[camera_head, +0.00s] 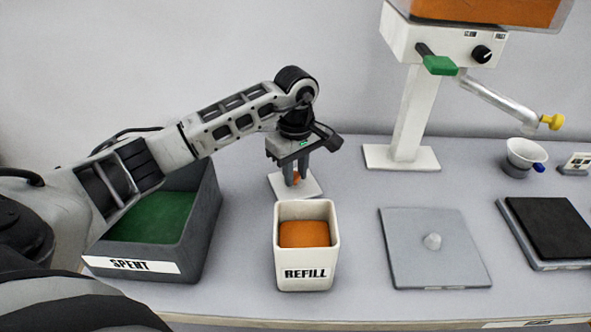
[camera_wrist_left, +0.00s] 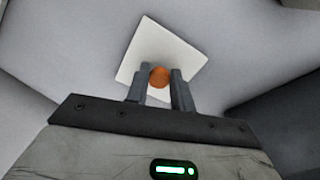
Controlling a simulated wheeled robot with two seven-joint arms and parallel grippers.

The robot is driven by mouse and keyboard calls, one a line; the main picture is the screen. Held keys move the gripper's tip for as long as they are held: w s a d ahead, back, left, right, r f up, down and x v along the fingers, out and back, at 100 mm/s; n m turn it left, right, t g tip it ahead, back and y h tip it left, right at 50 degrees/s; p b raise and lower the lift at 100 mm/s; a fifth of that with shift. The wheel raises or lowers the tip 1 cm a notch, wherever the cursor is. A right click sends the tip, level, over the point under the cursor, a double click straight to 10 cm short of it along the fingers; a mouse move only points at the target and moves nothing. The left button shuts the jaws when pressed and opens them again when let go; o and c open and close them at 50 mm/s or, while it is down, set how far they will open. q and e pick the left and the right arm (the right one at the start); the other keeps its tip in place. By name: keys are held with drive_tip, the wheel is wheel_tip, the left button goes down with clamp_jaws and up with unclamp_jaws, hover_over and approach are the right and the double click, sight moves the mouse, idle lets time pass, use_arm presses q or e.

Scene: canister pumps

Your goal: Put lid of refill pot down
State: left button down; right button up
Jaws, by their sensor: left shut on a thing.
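My left gripper (camera_head: 296,182) is shut on the orange knob of a white square lid (camera_head: 311,187). The lid is behind the refill pot (camera_head: 306,275), low over the table or resting on it; I cannot tell which. In the left wrist view the lid (camera_wrist_left: 150,45) shows beyond the fingertips, with the round orange knob (camera_wrist_left: 159,77) between the fingers of the gripper (camera_wrist_left: 161,88). The refill pot is white, marked REFILL, open at the top and filled with orange stuff. My right gripper is not in view.
A dark SPENT bin (camera_head: 205,225) with a green inside stands left of the pot. A grey plate (camera_head: 410,262) with a small knob lies to the right. A white dispenser stand (camera_head: 410,130), a small cup (camera_head: 525,152) and a black-topped pad (camera_head: 550,230) are farther right.

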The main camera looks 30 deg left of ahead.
sight(295, 176)
use_arm(q)
drive_tip(key=shift+f, duration=0.2)
drive_tip(key=c, duration=1.2)
unclamp_jaws()
drive_tip(key=shift+r, duration=0.2)
wheel_tip(295, 176, up, 12)
